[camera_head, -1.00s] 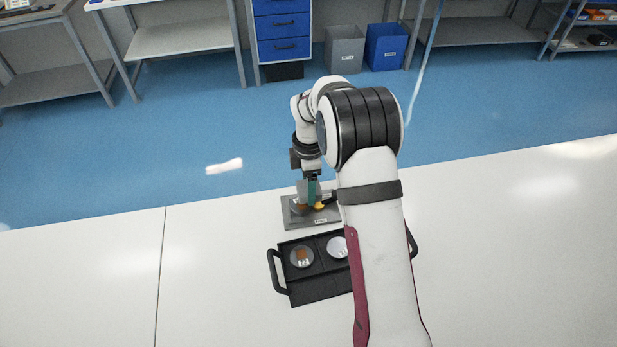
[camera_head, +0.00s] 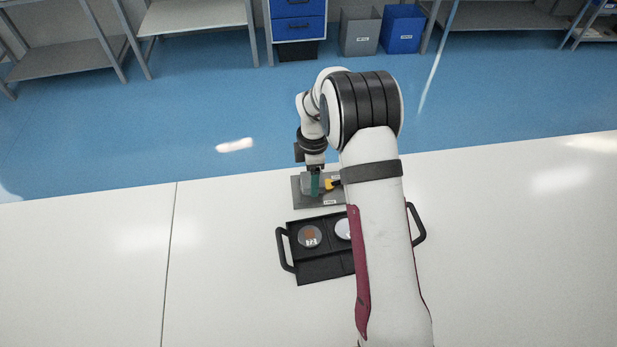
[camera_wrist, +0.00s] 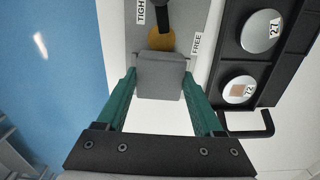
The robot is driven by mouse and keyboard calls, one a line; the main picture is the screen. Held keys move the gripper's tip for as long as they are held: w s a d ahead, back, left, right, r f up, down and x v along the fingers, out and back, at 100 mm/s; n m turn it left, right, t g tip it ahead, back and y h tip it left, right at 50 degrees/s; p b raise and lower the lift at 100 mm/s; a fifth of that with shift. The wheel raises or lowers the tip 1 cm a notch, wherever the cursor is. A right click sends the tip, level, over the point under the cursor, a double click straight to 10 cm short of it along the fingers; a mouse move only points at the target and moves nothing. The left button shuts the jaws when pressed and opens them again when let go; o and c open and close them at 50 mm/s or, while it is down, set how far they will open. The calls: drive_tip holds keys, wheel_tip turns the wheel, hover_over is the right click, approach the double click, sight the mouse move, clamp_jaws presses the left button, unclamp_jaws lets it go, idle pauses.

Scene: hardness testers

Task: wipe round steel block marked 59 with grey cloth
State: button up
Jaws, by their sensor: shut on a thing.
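My gripper (camera_wrist: 160,95) has green fingers and is shut on a folded grey cloth (camera_wrist: 160,75), which hides what lies directly under it. In the head view my gripper (camera_head: 315,184) is low over the grey plate (camera_head: 308,205) at the table's far edge. A yellow-brown part (camera_wrist: 161,40) with a dark lever (camera_wrist: 163,14) shows just beyond the cloth. I cannot see a mark 59. A round steel block marked 72 (camera_wrist: 238,88) with a brown patch and a round steel block marked 27 (camera_wrist: 259,33) sit in the black tray.
The black tray (camera_head: 318,270) with side handles stands on the white table in front of the plate, partly behind my arm. The plate has labels TIGHT (camera_wrist: 140,12) and FREE (camera_wrist: 197,43). The table's left part is clear. Bins and shelves stand across the blue floor.

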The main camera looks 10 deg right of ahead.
drive_tip(key=shift+w+d, duration=0.3)
drive_tip(key=shift+d, duration=0.5)
drive_tip(key=shift+d+r, duration=0.1)
drive_tip(key=shift+r, duration=4)
drive_tip(key=shift+f, duration=0.2)
